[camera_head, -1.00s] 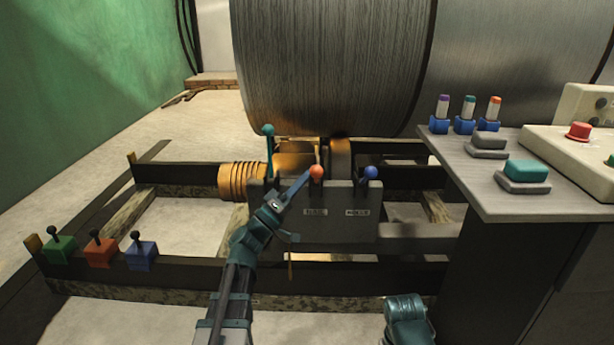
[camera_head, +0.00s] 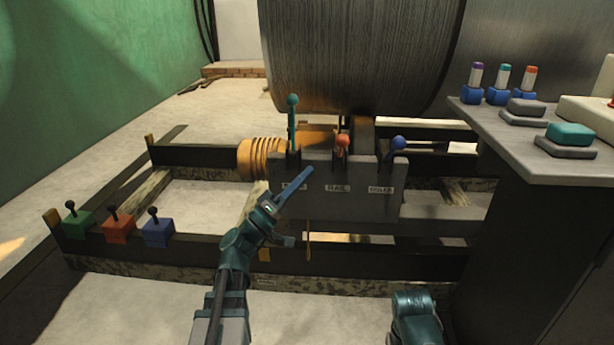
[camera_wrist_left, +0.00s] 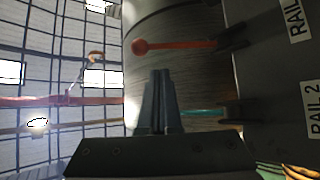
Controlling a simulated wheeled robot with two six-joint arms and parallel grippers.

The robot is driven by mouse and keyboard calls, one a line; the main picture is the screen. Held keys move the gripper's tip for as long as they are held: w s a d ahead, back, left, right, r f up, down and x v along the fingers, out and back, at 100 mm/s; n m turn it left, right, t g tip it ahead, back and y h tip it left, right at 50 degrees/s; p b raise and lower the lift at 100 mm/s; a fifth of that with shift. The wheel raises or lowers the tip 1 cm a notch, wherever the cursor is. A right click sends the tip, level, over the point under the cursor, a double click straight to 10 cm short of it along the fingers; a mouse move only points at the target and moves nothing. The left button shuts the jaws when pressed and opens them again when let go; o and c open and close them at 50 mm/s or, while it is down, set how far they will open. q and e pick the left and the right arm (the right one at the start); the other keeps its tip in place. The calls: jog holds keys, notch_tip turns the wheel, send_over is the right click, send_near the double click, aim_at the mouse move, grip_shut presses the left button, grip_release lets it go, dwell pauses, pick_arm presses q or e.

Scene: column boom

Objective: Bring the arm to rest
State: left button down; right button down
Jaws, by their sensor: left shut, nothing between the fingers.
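My left gripper (camera_head: 303,180) is shut and empty. It is in front of the grey lever box (camera_head: 350,205), over its left label in the head view. Three levers stand on the box: a teal-knobbed one (camera_head: 292,101), a red-knobbed one (camera_head: 343,141) and a blue-knobbed one (camera_head: 399,143). In the left wrist view the closed fingers (camera_wrist_left: 160,78) point toward the big drum (camera_wrist_left: 190,70), with the red lever (camera_wrist_left: 175,46) and the teal lever (camera_wrist_left: 195,113) beyond them. Part of my right arm shows at the bottom of the head view; its gripper is out of view.
A large metal drum (camera_head: 360,55) fills the back. A console (camera_head: 520,150) with coloured buttons and switches stands at the right. Dark rails (camera_head: 340,265) run across the floor. Small green, red and blue levers (camera_head: 118,230) stand on the left rail. Open floor lies at the left.

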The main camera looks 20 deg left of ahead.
pick_arm(q)
jog(key=s+d+f+m+g+p, duration=0.25)
jog(key=d+g, duration=0.25)
jog(key=d, duration=0.3)
jog(key=s+d+f+m+g+p, duration=0.2)
jog(key=d+f+g, duration=0.25)
jog(key=d, duration=0.25)
jog(key=s+d+f+m+g+p, duration=0.25)
jog(key=d+g, duration=0.25)
jog(key=d, duration=0.3)
jog(key=s+f+m+g+y+p, duration=0.2)
jog(key=s+f+g+y+p, duration=0.45)
jog(key=s+f+y, duration=0.4)
jog(key=s+a+r+y+p, duration=0.2)
jog(key=a+r+y+p, duration=0.1)
jog(key=a+y, duration=0.2)
notch_tip(320, 180, up, 37)
jog(key=p, duration=3.7)
jog(key=shift+d+f+n+t, duration=0.2)
jog(key=shift+d+n+t, duration=0.1)
jog(key=shift+n, duration=0.1)
jog(key=shift+w+a, duration=0.1)
